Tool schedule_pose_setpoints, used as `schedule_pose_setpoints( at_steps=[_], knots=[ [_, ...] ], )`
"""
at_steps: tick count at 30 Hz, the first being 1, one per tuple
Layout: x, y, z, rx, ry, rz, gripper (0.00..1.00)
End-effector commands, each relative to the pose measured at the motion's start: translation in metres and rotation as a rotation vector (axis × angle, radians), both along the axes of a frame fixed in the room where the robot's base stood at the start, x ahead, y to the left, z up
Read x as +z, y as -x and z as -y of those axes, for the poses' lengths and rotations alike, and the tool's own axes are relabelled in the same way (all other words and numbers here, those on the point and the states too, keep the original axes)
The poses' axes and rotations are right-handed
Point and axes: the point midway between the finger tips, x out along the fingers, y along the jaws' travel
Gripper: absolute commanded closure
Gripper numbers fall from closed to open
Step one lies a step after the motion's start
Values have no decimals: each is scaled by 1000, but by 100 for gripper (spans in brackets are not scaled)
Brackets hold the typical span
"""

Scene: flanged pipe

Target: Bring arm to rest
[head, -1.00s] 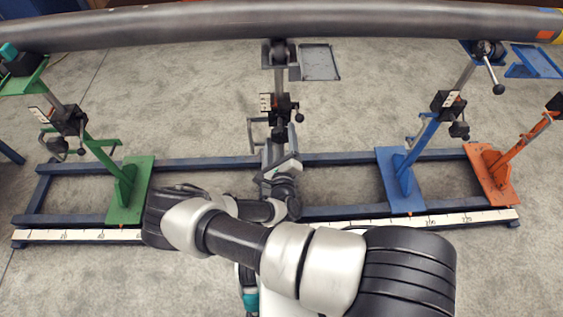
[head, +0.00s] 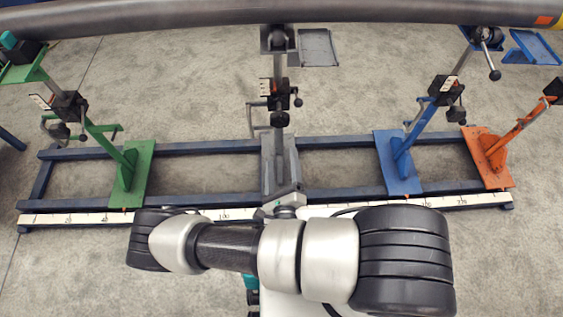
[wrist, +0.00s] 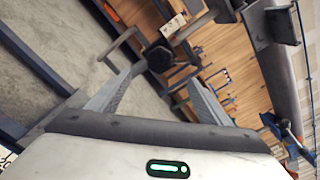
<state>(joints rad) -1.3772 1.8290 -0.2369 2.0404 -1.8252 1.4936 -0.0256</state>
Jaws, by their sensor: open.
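My arm (head: 280,255) lies folded across the bottom of the head view, in front of the stand frame. My gripper (wrist: 165,75) shows in the wrist view, with its two grey fingers spread apart and nothing between them. In the head view the gripper is mostly hidden behind my arm links. A black knob and crank handle of a stand (wrist: 158,58) appear beyond the fingertips; I cannot tell the exact gap.
A blue base frame (head: 205,147) carries a white scale (head: 455,200). Concrete floor is open beyond.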

Motion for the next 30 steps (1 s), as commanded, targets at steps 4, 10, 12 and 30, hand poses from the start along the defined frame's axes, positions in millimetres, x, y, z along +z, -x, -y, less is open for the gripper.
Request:
schedule_pose_setpoints(
  at_steps=[4, 10, 12, 30],
  knots=[
    [0, 0, 0, 0, 0, 0, 28],
    [0, 0, 0, 0, 0, 0, 28],
    [2, -1, 0, -7, -5, 3, 28],
    [190, -9, 95, -1058, -776, 302, 28]
  ],
)
